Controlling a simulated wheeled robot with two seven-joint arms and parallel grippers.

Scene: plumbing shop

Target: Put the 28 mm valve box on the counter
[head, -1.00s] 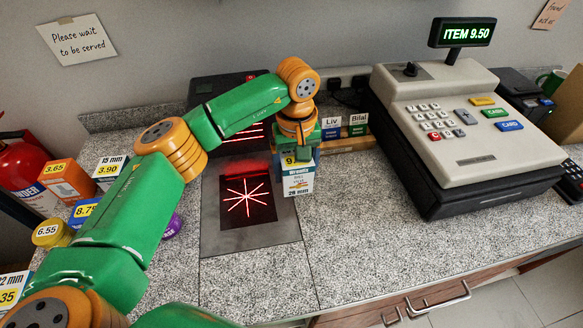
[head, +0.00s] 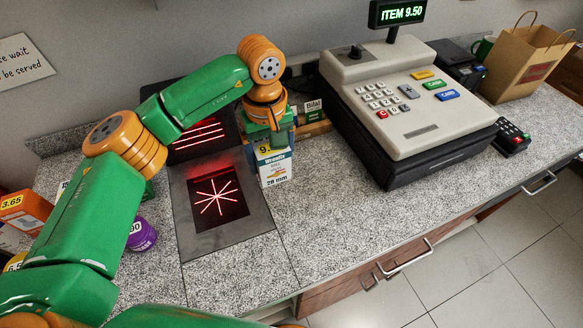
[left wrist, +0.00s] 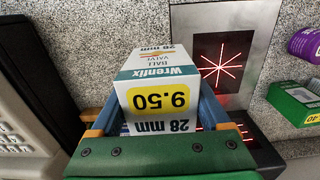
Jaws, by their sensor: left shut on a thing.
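The 28 mm valve box (head: 274,170) is white and blue with a yellow 9.50 label, and stands upright just right of the scanner plate in the head view. My left gripper (head: 270,142) is shut on its upper part from above. In the left wrist view, the valve box (left wrist: 155,95) sits between the two blue fingers of the left gripper (left wrist: 157,108). The counter (head: 345,220) is speckled grey stone. I cannot tell whether the box's base touches it. My right gripper is not in view.
The scanner (head: 215,195) glows red left of the box. A cash register (head: 405,105) stands to the right, with a card terminal (head: 511,138) and a paper bag (head: 527,60) beyond. Priced goods, including a purple one (head: 141,234), stand at left. The counter front is clear.

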